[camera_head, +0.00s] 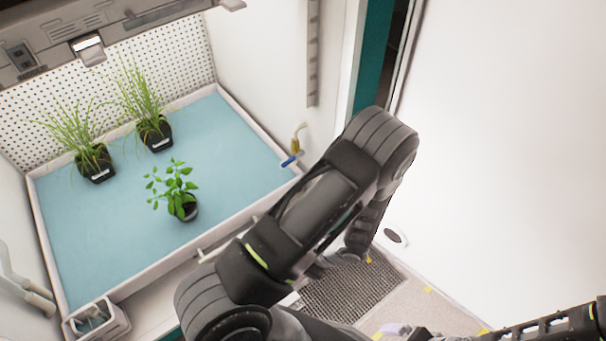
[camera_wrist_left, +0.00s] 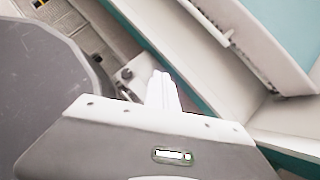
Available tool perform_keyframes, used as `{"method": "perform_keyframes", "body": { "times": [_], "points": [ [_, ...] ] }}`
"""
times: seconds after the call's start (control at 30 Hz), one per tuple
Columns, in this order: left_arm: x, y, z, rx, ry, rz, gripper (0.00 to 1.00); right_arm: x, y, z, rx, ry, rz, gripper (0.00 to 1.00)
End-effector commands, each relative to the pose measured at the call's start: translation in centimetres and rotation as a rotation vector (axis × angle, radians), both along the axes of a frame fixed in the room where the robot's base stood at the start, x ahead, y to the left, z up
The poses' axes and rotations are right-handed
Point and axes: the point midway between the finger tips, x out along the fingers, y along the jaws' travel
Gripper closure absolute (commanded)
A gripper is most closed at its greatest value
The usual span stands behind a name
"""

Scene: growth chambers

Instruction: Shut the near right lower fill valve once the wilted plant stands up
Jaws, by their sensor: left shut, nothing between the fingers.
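The leafy plant (camera_head: 174,188) in a dark pot stands upright near the front of the blue tray (camera_head: 95,245), its stems raised and leaves spread. A valve with a blue handle (camera_head: 290,160) and brass fitting (camera_head: 296,144) sits on the right wall at the tray's right edge. I cannot tell whether its handle is open or shut. In the wrist view my left gripper (camera_wrist_left: 163,90) has its pale fingers together, with nothing held, apart from the white rail. In the head view my left arm hides the gripper. My right gripper is not in view.
Two grassy plants (camera_head: 96,160) (camera_head: 154,132) stand at the back of the tray. A small grey holder (camera_head: 95,319) is at its front left corner. A white panel (camera_head: 510,150) fills the right side. A dark floor grating (camera_head: 350,290) lies below my arm.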

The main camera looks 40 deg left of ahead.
Motion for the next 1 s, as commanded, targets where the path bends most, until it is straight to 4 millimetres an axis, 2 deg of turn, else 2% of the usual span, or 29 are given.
{"method": "perform_keyframes", "body": {
  "times": [0.03, 0.13, 0.2, 0.3, 0.4, 0.47, 0.77, 1.0],
  "points": [
    [2.8, 1.8, -0.4, 0.093, -0.013, -0.111, 1.0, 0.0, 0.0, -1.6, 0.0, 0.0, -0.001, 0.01],
    [9.3, 4.8, 2.0, 0.303, -0.054, -0.329, 1.0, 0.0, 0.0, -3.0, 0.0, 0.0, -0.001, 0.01],
    [13.4, 5.7, 4.1, 0.432, -0.089, -0.452, 1.0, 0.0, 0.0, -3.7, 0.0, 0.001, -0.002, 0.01],
    [17.0, 5.8, 6.6, 0.55, -0.127, -0.556, 1.0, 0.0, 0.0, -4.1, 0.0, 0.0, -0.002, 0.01],
    [18.4, 5.8, 7.7, 0.595, -0.143, -0.592, 1.0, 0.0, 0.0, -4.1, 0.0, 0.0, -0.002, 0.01],
    [18.5, 5.8, 7.9, 0.6, -0.146, -0.597, 1.0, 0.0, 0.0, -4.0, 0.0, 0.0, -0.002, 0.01],
    [18.4, 5.9, 7.8, 0.595, -0.143, -0.592, 1.0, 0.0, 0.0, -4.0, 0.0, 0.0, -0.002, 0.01],
    [18.9, 7.6, 7.0, 0.595, -0.142, -0.589, 1.0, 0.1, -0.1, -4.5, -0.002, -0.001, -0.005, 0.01]
  ]
}}
